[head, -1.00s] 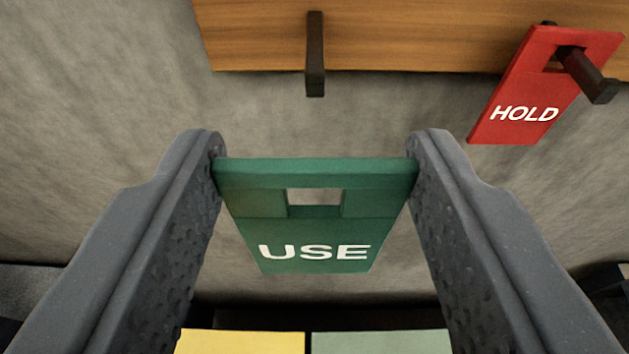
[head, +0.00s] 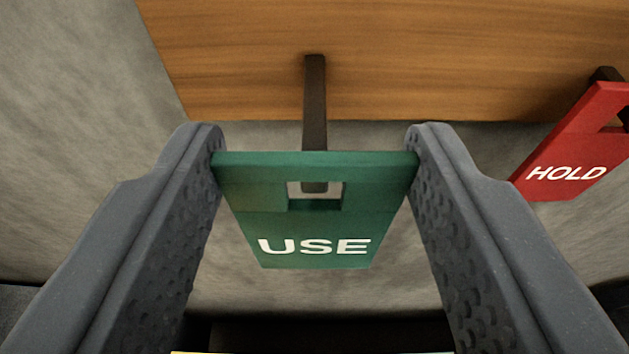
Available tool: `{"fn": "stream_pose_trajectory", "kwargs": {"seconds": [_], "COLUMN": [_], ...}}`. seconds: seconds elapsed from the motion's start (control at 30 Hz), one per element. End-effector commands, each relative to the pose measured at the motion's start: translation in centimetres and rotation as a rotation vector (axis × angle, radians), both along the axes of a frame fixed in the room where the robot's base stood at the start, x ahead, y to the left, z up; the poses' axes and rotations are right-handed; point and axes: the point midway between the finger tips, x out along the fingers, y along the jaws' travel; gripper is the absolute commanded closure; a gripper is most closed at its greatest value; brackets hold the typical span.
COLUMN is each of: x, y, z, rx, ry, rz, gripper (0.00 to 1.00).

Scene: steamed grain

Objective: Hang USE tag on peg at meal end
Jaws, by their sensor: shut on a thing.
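My gripper (head: 315,158) is shut on the green USE tag (head: 315,222), with one finger against each side edge of its top. The tag faces me, and its square hole is near the top. A dark peg (head: 314,100) sticks out from the wooden board (head: 400,60) straight beyond the tag. The peg's end shows through the hole, lined up with it. I cannot tell whether the peg tip has entered the hole or is still behind it.
A red HOLD tag (head: 570,150) hangs on another dark peg at the right, beyond my right finger. The grey wall (head: 80,120) is behind. A dark strip, with a thin yellow edge (head: 250,352), lies at the bottom.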

Motion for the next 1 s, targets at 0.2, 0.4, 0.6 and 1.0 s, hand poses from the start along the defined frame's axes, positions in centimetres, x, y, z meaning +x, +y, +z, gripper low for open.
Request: {"fn": "stream_pose_trajectory", "kwargs": {"seconds": [0.2, 0.4, 0.6, 1.0], "x": [1.2, 2.2, 3.1, 3.9], "y": [0.0, 0.0, 0.0, 0.0], "z": [0.1, 0.1, -0.5, -0.3], "rx": [0.0, 0.0, 0.0, 0.0], "ry": [0.001, -0.001, 0.002, -0.002], "rz": [0.0, 0.0, 0.0, 0.0], "gripper": [0.75, 0.75, 0.75, 0.75]}}
